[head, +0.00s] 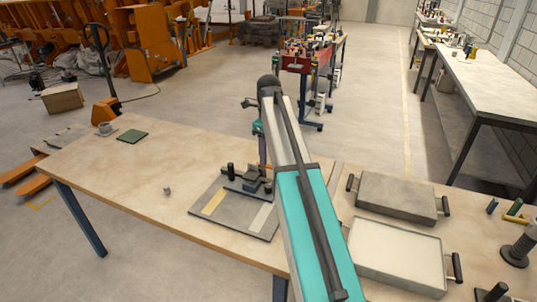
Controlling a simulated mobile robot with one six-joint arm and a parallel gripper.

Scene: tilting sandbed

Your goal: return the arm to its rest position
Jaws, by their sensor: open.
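My arm reaches from the bottom centre of the head view up and away, bends at a dark joint, and its far part comes down behind the upper link. My gripper (254,180) is at the low end of that part, small and dark, over a grey plate (230,222) on the wooden table. It is open. Its fingertips are hard to make out against the dark parts on the plate, and I cannot tell whether it touches them.
The plate carries a dark upright cylinder (231,171), a yellow strip (214,202) and a pale strip (262,217). A pale-filled tray (440,285) and a grey handled slab (396,198) lie right of my arm. A green pad (132,136) lies left; the table between is mostly clear.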

